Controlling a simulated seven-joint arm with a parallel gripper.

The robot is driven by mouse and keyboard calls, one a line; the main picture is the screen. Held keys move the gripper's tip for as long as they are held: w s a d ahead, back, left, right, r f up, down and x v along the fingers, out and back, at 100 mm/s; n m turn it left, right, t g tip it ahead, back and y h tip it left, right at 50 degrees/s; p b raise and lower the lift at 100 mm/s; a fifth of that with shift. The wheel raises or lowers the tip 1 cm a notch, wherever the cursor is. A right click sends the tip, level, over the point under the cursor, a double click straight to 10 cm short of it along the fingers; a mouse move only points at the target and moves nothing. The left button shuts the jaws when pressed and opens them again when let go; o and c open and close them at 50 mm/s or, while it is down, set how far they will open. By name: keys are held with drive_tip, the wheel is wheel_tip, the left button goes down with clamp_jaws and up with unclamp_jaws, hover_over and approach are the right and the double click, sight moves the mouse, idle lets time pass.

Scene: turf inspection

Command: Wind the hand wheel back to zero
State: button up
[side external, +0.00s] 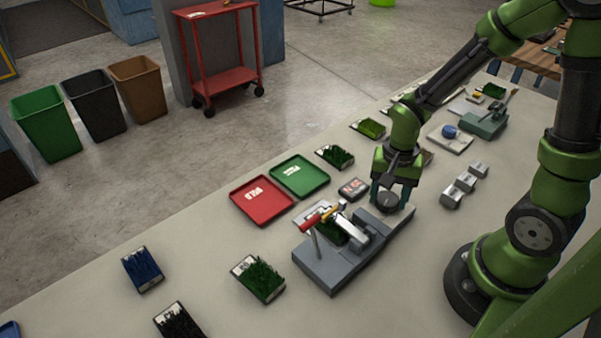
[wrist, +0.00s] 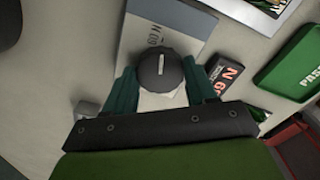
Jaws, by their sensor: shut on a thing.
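The hand wheel (wrist: 161,72) is a dark round knob with a pale line across its top. It sits at one end of a grey test device (side external: 325,269), and also shows in the side view (side external: 388,203). My gripper (wrist: 162,82) is shut on the hand wheel, with one teal finger on each side of it. The pale line points roughly up and down in the wrist view. A turf sample with green pile lies in the device, near a red-handled part (side external: 318,220).
A red tray (side external: 262,201) and a green tray marked PASS (wrist: 293,75) lie beside the device. A small dark box (wrist: 226,75) lies close to my fingers. Grey weights (side external: 465,182) and several turf samples (side external: 258,278) are around.

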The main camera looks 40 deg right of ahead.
drive_tip(key=shift+n, duration=0.3)
drive_tip(key=n, duration=0.3)
drive_tip(key=shift+n, duration=0.4)
drive_tip(key=n, duration=0.4)
drive_tip(key=shift+n, duration=0.3)
drive_tip(key=n, duration=2)
drive_tip(key=shift+n, duration=0.4)
